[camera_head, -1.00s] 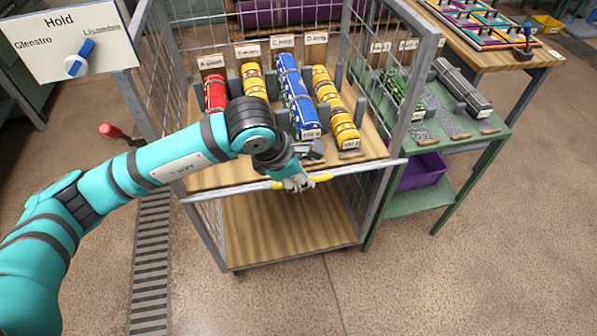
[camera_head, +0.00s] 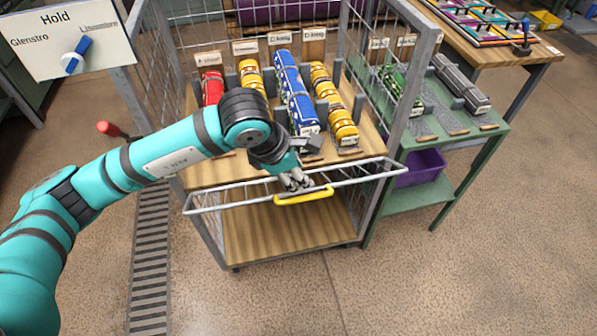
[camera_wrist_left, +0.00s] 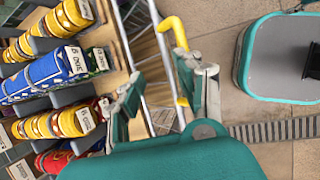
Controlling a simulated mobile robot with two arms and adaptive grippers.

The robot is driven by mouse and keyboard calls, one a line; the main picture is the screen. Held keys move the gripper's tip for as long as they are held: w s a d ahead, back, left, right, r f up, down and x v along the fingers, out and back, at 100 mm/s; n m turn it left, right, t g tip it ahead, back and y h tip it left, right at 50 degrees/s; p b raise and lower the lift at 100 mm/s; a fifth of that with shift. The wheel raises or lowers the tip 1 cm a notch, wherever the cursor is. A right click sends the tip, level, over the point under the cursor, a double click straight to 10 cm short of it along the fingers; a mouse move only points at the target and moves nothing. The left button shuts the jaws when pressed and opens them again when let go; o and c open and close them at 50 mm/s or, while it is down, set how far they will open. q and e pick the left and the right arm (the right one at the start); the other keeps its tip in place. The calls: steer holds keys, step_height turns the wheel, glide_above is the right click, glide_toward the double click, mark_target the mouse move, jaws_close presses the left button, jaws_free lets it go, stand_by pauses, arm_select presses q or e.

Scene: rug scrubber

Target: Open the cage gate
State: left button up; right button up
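The cage gate (camera_head: 235,203) is a pale metal frame with bars across the front of the cart. It is tilted out from the cage front towards me. Its yellow handle (camera_head: 303,196) is on the front rail and also shows in the left wrist view (camera_wrist_left: 173,33). My left gripper (camera_head: 295,183) is at the handle. My right gripper is out of view.
Red, yellow and blue rolls (camera_head: 295,95) lie on the cart's upper wooden shelf (camera_head: 215,172). A green bench (camera_head: 455,147) with a purple bin (camera_head: 422,168) stands close on the right. A sign with a blue dial (camera_head: 76,56) is at upper left. The floor in front is clear.

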arm_select(q)
steer(key=v, duration=1.1)
